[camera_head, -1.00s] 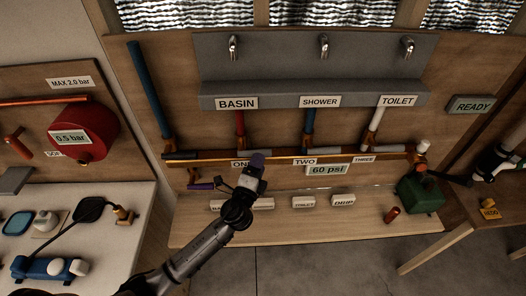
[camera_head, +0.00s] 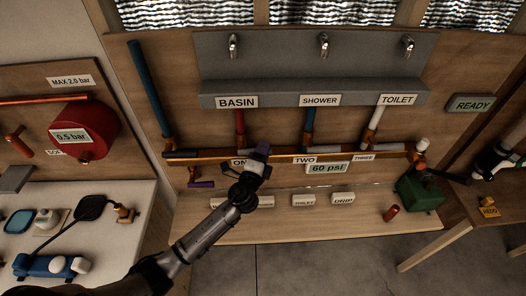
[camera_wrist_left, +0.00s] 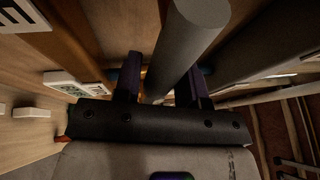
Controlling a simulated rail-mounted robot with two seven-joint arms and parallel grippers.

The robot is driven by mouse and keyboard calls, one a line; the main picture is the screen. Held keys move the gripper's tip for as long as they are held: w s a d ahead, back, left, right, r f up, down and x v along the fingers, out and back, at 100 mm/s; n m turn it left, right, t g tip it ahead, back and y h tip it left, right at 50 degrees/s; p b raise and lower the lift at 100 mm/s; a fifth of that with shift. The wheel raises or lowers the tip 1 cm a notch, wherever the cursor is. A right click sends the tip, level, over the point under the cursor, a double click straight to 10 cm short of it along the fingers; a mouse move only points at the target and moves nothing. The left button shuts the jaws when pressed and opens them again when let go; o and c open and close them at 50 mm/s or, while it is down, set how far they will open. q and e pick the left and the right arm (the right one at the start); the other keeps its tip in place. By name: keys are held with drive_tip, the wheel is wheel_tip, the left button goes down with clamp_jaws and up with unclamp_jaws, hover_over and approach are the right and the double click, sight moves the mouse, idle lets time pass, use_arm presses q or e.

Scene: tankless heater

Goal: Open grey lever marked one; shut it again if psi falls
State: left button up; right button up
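My left gripper (camera_head: 262,151) is at the copper pipe (camera_head: 210,154) below the basin branch, partly covering the label ONE (camera_head: 240,162). In the left wrist view, a thick grey round lever (camera_wrist_left: 182,50) runs between its two dark purple fingers (camera_wrist_left: 165,80). The fingers stand apart, with a gap at the lever's left side; I cannot tell whether the right finger touches it. In the head view the gripper hides the lever. The gauge display (camera_head: 327,168) reads 60 psi. My right gripper is not in view.
Labels TWO (camera_head: 304,160) and THREE (camera_head: 364,157) mark the pipe farther right. A green pump box (camera_head: 419,194) with a black handle stands at the bench's right. A purple-handled part (camera_head: 201,184) is left of my gripper. A READY sign (camera_head: 470,104) hangs at right.

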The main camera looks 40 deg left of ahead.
use_arm(q)
clamp_jaws()
idle(0.3)
